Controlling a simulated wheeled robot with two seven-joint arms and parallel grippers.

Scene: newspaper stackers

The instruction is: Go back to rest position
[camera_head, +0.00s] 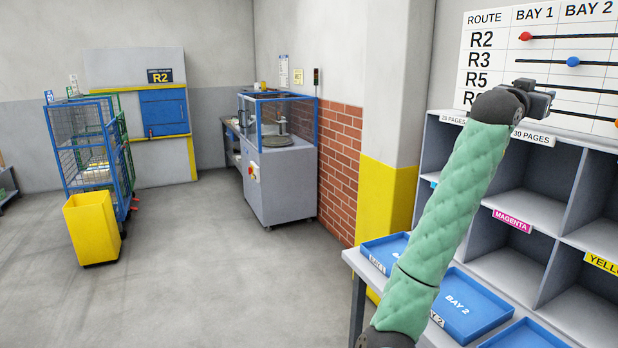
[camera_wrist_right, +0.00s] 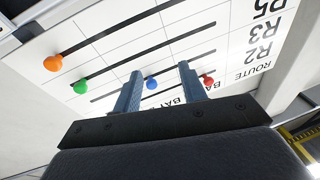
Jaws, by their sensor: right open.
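My right arm, sleeved in green, rises in front of the shelf in the head view. My right gripper (camera_head: 542,90) is at its top, before the white route board (camera_head: 500,55). In the right wrist view the two blue fingers of my right gripper (camera_wrist_right: 160,68) stand apart with nothing held between them. A blue knob (camera_wrist_right: 151,84) shows between them in the picture, on the board; its distance from the fingers is hard to judge. A red knob (camera_wrist_right: 207,81), a green knob (camera_wrist_right: 81,87) and an orange knob (camera_wrist_right: 54,63) also sit on the board. My left gripper is out of view.
A grey shelf (camera_head: 545,148) with compartments stands below the board. Blue bay trays (camera_head: 475,309) lie on a table in front of it. A yellow bin (camera_head: 92,228), a blue cage cart (camera_head: 127,165) and a grey machine (camera_head: 282,185) stand left. Open floor lies between.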

